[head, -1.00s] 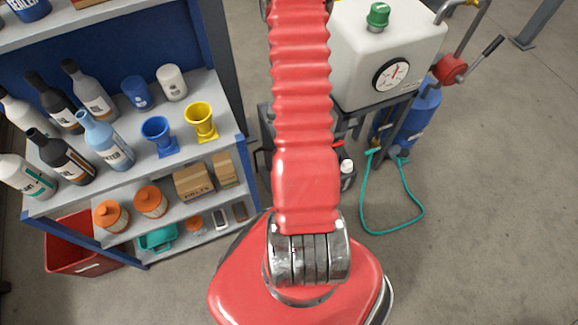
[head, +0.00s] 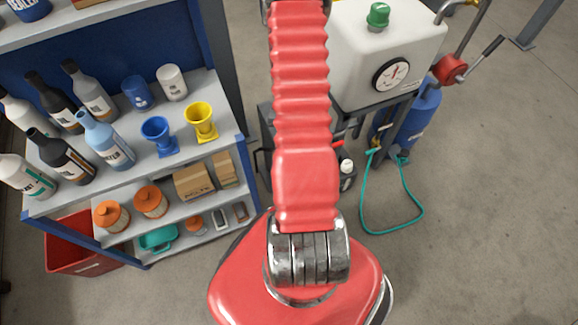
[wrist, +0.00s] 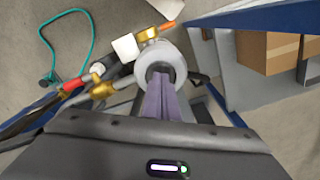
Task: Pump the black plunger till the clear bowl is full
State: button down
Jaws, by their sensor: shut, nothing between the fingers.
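My gripper (wrist: 160,84) points away from the wrist camera in the wrist view. Its purple-grey fingers are together, with nothing seen between them. Their tips are over the dark centre of a round pale grey housing (wrist: 171,54). The dark centre looks like the black plunger (wrist: 160,67), largely covered by the fingers. I cannot tell whether the fingers touch it. I cannot make out the clear bowl or its level. In the head view my red arm hides the gripper and the pump area.
Brass fittings (wrist: 148,34), a white block (wrist: 126,46) and red-banded hoses (wrist: 73,84) crowd the housing's left side. A shelf with a cardboard box (wrist: 266,52) is at right. The head view shows a white tank (head: 372,50), teal hose (head: 363,205) and stocked shelf (head: 130,185).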

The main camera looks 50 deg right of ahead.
jog(key=shift+r, duration=1.4)
jog(key=shift+r, duration=0.1)
jog(key=shift+r, duration=2.9)
